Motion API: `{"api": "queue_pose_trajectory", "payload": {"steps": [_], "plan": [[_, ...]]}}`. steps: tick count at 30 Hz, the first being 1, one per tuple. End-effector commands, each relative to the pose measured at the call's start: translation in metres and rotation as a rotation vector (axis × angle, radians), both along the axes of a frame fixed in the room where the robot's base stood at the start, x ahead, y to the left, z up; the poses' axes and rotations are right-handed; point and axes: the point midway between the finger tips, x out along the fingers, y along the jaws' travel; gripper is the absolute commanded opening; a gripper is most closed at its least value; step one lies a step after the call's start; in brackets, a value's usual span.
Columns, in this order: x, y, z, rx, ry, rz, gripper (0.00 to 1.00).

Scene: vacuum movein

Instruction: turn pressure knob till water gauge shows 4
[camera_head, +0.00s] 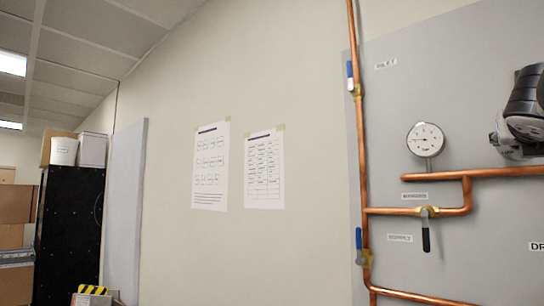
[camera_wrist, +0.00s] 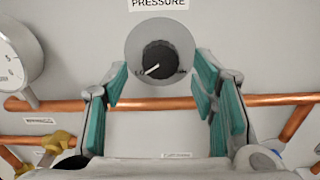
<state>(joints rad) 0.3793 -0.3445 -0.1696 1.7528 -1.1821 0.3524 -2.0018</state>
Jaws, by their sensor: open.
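The pressure knob (camera_wrist: 158,60) is a black dial with a white pointer mark toward the lower left. It sits in a round grey housing (camera_wrist: 136,42) under a PRESSURE label (camera_wrist: 158,4) in the wrist view. My gripper (camera_wrist: 160,72) is open, its green-padded fingers spread left and right of the knob, with no contact visible. The round white water gauge (camera_head: 425,139) is on the panel in the head view; its needle seems to point left, but the number is too small to read. The gauge (camera_wrist: 14,60) is cut off at the wrist view's left edge. The knob is not visible in the head view.
Copper pipes (camera_head: 361,150) run along the grey panel (camera_head: 400,90). A black-handled valve (camera_head: 426,238) and blue-handled valves (camera_head: 351,76) are on them. A horizontal pipe (camera_wrist: 165,104) passes below the knob, behind my fingers. Two paper sheets (camera_head: 263,170) hang on the wall.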

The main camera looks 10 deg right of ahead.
Motion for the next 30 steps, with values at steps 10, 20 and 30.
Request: {"api": "queue_pose_trajectory", "payload": {"steps": [10, 20, 30], "plan": [[0.013, -0.015, 0.0, 0.0, 0.0, 0.0, 0.53], [0.013, -0.015, 0.0, 0.001, -0.001, 0.001, 0.21], [0.013, -0.015, 0.0, 0.008, -0.01, 0.001, 0.05]]}}
